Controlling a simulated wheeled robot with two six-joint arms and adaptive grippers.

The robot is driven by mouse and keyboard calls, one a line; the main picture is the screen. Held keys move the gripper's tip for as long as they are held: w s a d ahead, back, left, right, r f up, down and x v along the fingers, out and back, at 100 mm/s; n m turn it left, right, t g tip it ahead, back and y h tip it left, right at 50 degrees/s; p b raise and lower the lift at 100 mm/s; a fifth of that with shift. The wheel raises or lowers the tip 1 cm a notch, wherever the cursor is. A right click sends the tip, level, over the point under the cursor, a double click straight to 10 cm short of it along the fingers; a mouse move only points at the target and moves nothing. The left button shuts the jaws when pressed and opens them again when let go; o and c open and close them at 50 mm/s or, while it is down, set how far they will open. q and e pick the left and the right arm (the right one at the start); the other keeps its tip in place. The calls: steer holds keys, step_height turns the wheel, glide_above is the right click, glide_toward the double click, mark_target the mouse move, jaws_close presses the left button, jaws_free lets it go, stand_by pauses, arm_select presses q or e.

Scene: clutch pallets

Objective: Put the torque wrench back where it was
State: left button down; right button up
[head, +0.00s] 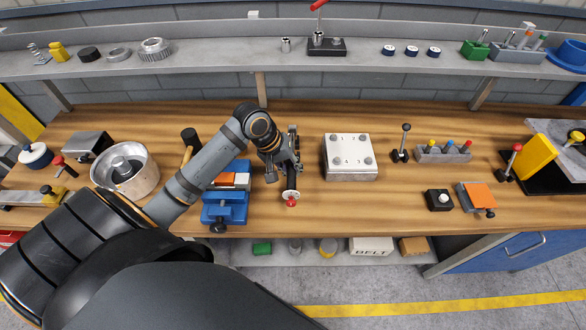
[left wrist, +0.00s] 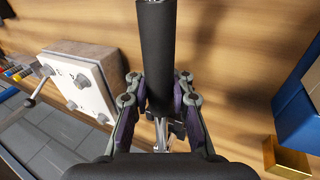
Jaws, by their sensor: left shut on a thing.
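My left gripper (head: 289,166) is shut on a black-handled tool, which I take to be the torque wrench (head: 291,183). In the head view it lies lengthwise toward the front edge, with a pale disc and red tip at its near end. In the left wrist view the black handle (left wrist: 155,55) runs up out of the picture between the two fingers (left wrist: 160,108), with metal parts below it. Dark shadows fall on the wood to its right; the exact height above the bench is hard to tell. My right gripper is not in view.
A pale metal block with a bolted plate (head: 350,160) stands just right of the wrench. A blue vise (head: 225,207) stands to the left, near the front edge. A metal bowl (head: 145,172) is further left. A lever (head: 403,142) and small fixtures stand right. Bare wood lies behind the gripper.

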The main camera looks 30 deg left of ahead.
arm_select(q)
steer(key=c, duration=1.2)
jaws_free()
steer(key=shift+r, duration=0.2)
steer(key=p+v, duration=0.7)
steer(key=v, duration=0.5)
steer(key=shift+r, duration=0.1)
